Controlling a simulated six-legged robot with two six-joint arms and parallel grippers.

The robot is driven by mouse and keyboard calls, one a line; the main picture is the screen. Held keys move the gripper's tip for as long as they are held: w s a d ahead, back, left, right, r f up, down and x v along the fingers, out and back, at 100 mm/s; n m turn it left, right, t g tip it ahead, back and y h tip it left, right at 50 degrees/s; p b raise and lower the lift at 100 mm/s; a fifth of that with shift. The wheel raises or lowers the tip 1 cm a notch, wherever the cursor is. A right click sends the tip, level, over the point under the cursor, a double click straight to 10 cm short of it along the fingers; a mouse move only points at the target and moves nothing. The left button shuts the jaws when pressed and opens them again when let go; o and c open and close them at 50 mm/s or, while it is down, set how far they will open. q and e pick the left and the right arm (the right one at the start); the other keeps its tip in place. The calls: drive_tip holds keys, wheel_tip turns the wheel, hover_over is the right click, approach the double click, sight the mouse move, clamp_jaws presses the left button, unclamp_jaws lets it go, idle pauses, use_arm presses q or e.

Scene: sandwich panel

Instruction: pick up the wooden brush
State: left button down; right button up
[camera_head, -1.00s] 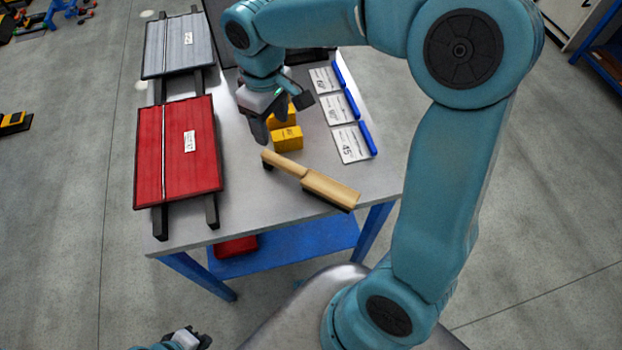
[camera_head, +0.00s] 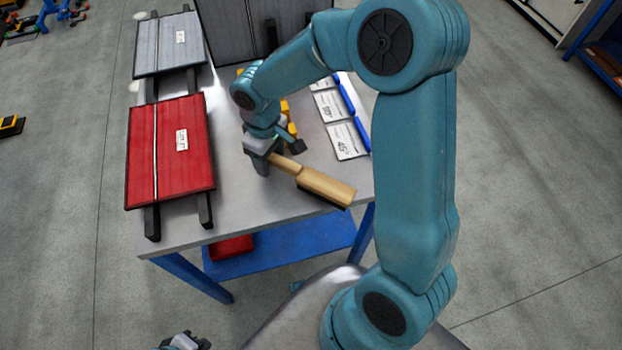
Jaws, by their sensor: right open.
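The wooden brush (camera_head: 325,187) lies on the grey table top, its handle pointing up and left and its dark bristles facing down. My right gripper (camera_head: 279,157) is open over the handle end. One finger shows on each side of the handle, and the gripper hides the handle's tip. I cannot tell how high the fingers are above the table or whether they touch the brush. My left gripper (camera_head: 185,342) shows only in part at the bottom edge, away from the table; its jaw opening is unclear.
A red panel (camera_head: 185,170) and a grey panel (camera_head: 165,45) lie on dark rails at the left. Yellow blocks (camera_head: 285,107) are partly hidden behind my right gripper. Labelled cards (camera_head: 347,140) with blue edges lie at the right. The table's front left is clear.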

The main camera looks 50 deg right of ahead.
clamp_jaws()
